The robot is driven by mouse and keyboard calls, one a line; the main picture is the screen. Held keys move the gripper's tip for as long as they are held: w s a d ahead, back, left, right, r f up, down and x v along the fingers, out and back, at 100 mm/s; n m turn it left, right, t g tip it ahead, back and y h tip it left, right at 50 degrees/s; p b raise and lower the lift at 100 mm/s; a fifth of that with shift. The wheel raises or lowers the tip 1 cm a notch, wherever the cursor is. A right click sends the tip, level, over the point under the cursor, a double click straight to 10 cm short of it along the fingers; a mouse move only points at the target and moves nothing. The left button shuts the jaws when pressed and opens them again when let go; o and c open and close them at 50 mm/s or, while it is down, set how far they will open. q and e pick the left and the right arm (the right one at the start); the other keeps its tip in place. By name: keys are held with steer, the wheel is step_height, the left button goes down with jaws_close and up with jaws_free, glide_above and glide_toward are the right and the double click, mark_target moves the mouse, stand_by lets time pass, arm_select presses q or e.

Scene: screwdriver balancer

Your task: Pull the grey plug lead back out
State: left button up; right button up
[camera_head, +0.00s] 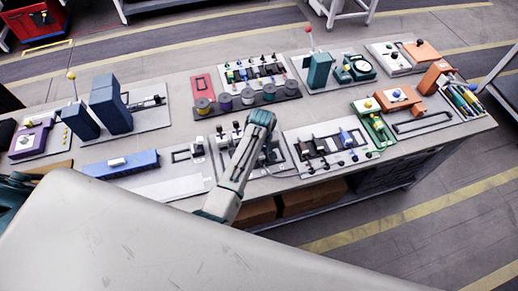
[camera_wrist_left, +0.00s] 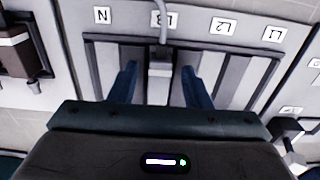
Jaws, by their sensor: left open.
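The grey plug (camera_wrist_left: 160,82) sits in a dark-framed terminal block (camera_wrist_left: 262,90), in line with the label L3. Its grey lead (camera_wrist_left: 163,28) runs up and away past the top of the left wrist view. My left gripper (camera_wrist_left: 157,72) is open, with one blue finger on each side of the plug. Gaps show between the fingers and the plug, so it does not appear gripped. In the head view my left arm reaches over the front middle of the bench and hides much of this station. My right gripper is not in view.
Labels N (camera_wrist_left: 102,15), L2 (camera_wrist_left: 222,26) and L1 (camera_wrist_left: 273,34) mark the neighbouring slots. In the head view a row of spools (camera_head: 248,97) stands behind my arm, a blue box (camera_head: 120,164) lies left, and a board with small levers (camera_head: 330,145) lies right.

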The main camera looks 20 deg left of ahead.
arm_select(q)
steer(key=shift+r, duration=3.4)
